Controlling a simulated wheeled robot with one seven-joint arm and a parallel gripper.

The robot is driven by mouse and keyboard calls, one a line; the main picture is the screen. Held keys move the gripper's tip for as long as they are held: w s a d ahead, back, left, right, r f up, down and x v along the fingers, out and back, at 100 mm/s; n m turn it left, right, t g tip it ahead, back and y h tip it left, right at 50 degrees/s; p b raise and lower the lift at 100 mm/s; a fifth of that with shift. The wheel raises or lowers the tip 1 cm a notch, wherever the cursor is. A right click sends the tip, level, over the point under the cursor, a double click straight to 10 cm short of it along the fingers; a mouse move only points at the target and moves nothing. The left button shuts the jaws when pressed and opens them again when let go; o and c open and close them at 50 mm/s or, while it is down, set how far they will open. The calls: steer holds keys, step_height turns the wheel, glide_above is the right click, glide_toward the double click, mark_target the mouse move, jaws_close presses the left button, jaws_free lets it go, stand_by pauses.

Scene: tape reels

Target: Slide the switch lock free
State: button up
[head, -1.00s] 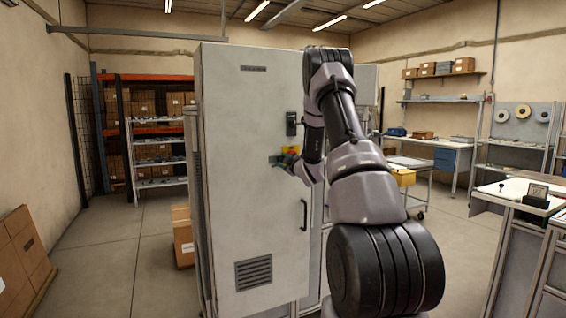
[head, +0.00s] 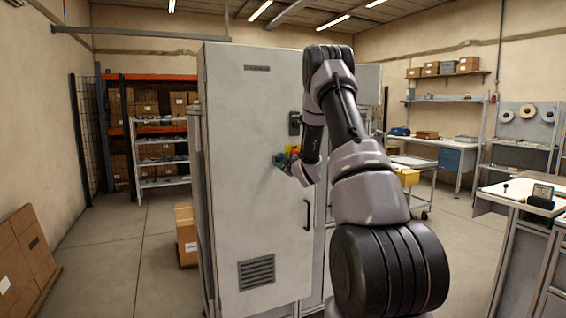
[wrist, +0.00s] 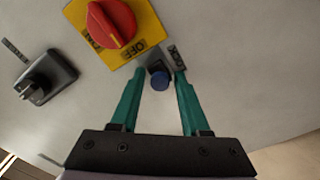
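A small blue round knob (wrist: 159,79) on a dark stem, likely the switch lock, stands out from the grey cabinet door just below the yellow switch plate (wrist: 148,28). A red rotary switch (wrist: 112,22) is on that plate, near the letters OFF. My gripper (wrist: 160,72) has its two teal fingers open, one on each side of the knob, with slim gaps showing; contact cannot be told. In the head view my gripper (head: 279,160) is at the cabinet door (head: 245,190), and my arm hides most of the switch.
A black fitting (wrist: 46,80) sticks out left of the switch in the wrist view. The door also has a black handle (head: 308,214) and a vent (head: 256,272).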

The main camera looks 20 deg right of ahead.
steer(key=shift+o, duration=0.3)
steer(key=shift+a, duration=0.25)
steer(key=shift+d, duration=0.1)
steer(key=s, duration=1)
steer(key=shift+s+d, duration=0.15)
steer(key=shift+s, duration=0.2)
